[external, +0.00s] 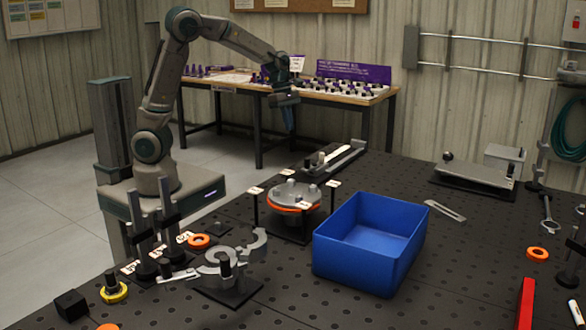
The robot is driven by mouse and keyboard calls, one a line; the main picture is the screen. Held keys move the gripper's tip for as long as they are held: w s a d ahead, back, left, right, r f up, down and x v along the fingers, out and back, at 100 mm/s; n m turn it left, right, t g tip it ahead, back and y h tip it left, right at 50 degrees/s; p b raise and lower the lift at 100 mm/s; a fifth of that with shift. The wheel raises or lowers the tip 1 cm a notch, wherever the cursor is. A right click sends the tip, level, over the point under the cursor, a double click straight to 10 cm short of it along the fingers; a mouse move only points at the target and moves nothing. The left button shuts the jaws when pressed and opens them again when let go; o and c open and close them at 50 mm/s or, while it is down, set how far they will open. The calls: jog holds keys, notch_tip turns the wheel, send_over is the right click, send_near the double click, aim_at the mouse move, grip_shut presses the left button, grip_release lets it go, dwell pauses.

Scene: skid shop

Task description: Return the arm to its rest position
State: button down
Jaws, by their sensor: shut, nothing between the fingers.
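My arm rises from its base at the left and bends over at the top. My gripper (289,124) hangs from the arm's end, pointing down, in front of the wooden bench at the back. It is above the far left part of the dark table, apart from everything on it. The fingers are small and dark in this view; they look closed with nothing held between them.
On the perforated dark table (470,240) stand a blue bin (345,262), a round fixture with an orange ring (294,198), a grey clamp piece (222,262) and a metal plate fixture (472,183). A wooden bench (385,95) with purple parts stands behind.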

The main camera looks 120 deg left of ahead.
dwell(0.3)
jog(key=w+d+r+m+h, duration=0.1)
jog(key=w+d+r+m, duration=0.1)
jog(key=d+m, duration=0.85)
jog(key=w+d+r+m, duration=0.1)
jog(key=d+r+m, duration=0.1)
jog(key=d+m, duration=0.8)
jog(key=s+d+m, duration=0.4)
jog(key=d+m, duration=0.3)
jog(key=d, duration=0.1)
jog(key=s+d+m+y, duration=0.1)
jog(key=s+d+m, duration=0.2)
jog(key=d+m, duration=0.3)
jog(key=shift+s+d+m+t, duration=0.35)
jog(key=shift+d+t, duration=0.05)
jog(key=shift+d, duration=0.85)
